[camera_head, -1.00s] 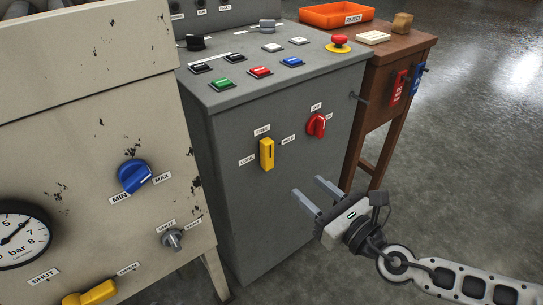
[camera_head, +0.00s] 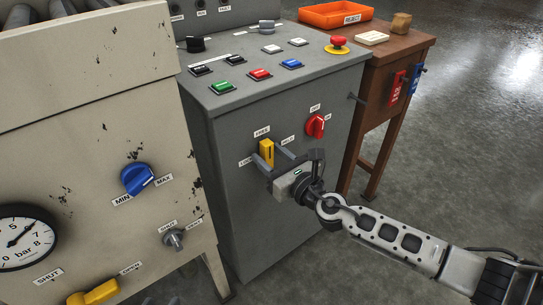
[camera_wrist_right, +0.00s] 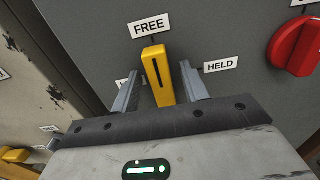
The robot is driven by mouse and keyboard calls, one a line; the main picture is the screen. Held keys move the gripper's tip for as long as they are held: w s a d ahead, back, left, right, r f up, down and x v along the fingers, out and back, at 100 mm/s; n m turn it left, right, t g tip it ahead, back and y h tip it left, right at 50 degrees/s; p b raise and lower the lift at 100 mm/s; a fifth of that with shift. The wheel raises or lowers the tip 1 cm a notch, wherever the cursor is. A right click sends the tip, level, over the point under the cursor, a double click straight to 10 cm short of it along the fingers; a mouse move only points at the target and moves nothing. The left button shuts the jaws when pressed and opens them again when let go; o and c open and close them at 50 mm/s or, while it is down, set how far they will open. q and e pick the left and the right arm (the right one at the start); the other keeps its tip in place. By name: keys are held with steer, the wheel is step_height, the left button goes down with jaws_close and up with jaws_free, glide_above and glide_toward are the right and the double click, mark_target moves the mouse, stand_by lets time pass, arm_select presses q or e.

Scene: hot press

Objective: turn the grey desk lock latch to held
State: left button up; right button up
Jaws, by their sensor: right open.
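The latch is a yellow upright handle (camera_head: 266,148) with a dark slot, on the front of the grey desk (camera_head: 235,205). In the right wrist view the handle (camera_wrist_right: 157,72) points up at the FREE label (camera_wrist_right: 148,26). The HELD label (camera_wrist_right: 221,65) is to its right, and the LOCK label (camera_head: 247,161) is to its left in the head view. My right gripper (camera_head: 271,158) is open, with one finger on each side of the handle. I cannot tell whether either finger touches it. My left gripper is not in view.
A red knob (camera_head: 316,126) sits on the desk front, up and right of the latch. Coloured buttons and a red mushroom button (camera_head: 338,42) are on the desk top. A cream machine (camera_head: 90,150) stands close on the left, a brown table (camera_head: 385,85) on the right.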

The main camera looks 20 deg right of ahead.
steer(key=shift+c, duration=0.4)
jaws_close()
